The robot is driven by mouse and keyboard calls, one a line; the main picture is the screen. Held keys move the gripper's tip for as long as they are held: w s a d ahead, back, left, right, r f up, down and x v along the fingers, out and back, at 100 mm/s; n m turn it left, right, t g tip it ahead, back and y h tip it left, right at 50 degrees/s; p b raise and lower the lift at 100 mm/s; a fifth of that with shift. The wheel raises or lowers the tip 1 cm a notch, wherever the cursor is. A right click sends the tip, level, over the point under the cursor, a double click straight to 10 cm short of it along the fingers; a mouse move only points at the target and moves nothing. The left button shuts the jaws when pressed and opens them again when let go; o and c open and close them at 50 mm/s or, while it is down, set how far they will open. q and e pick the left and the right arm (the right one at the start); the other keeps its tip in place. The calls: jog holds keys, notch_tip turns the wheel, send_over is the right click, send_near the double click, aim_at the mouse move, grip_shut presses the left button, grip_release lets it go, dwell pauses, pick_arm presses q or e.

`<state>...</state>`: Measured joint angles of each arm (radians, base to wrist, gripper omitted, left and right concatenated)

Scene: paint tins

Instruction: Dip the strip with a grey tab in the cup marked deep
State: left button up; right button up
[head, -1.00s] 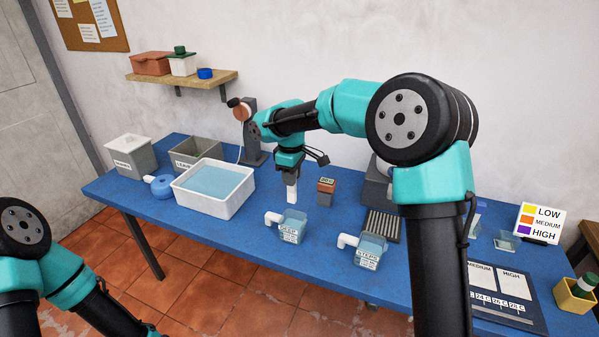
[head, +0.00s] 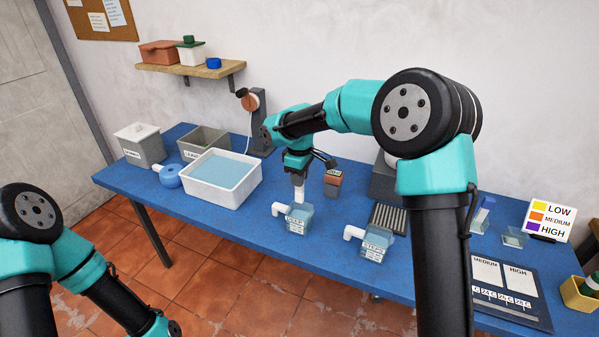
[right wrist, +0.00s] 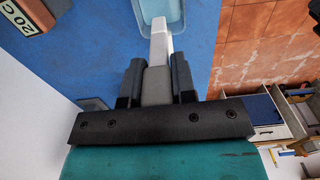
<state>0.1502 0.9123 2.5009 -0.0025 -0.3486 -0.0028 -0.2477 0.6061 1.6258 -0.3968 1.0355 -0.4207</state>
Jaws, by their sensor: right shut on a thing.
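My right gripper (head: 298,174) is shut on a strip (head: 299,193), which hangs upright and pale below the jaws. In the right wrist view the strip (right wrist: 160,45) is white, and its grey tab (right wrist: 157,85) sits between the two dark fingers. The clear, bluish cup marked DEEP (head: 297,222), with a white handle, stands right below the gripper. The strip's lower end is at the cup's mouth; I cannot tell how far inside it reaches. The cup (right wrist: 163,10) also shows at the strip's far end. My left arm is at the lower left, its gripper out of the picture.
A second cup (head: 374,246) with a label stands to the right. A small block with a display (head: 333,181) is close behind the gripper. A white basin of water (head: 222,180) is left. A ribbed rack (head: 388,219) and a dark chart board (head: 505,288) lie right.

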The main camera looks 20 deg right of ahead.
jog(key=shift+f, duration=5.5)
jog(key=shift+f, duration=0.2)
jog(key=shift+r, duration=0.1)
jog(key=shift+r, duration=5.9)
